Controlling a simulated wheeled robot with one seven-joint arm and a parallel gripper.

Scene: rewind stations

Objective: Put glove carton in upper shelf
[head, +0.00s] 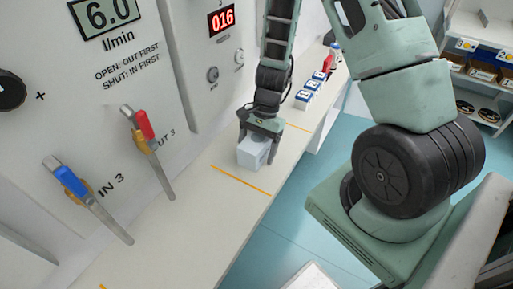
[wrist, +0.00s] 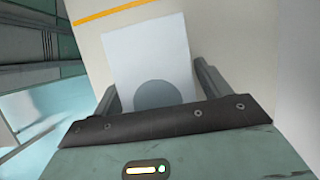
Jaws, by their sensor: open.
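A pale white-grey carton (head: 253,153), which I take to be the glove carton, stands on the white counter (head: 225,205). My gripper (head: 259,136) is above it, pointing down, with its fingers at the carton's top. In the wrist view the carton (wrist: 148,50) shows a white face with a grey disc, between the two open fingers of my gripper (wrist: 156,78). A gap shows at the right finger; contact at the left finger cannot be told. A shelf unit (head: 487,116) stands at the far right, partly cut off by the frame.
Blue-and-white boxes (head: 308,95) and a red item (head: 328,64) stand farther along the counter. Valve levers, one blue (head: 85,199) and one red (head: 145,123), stick out from the wall panel. Orange lines mark the counter. Teal floor (head: 285,215) lies to the right.

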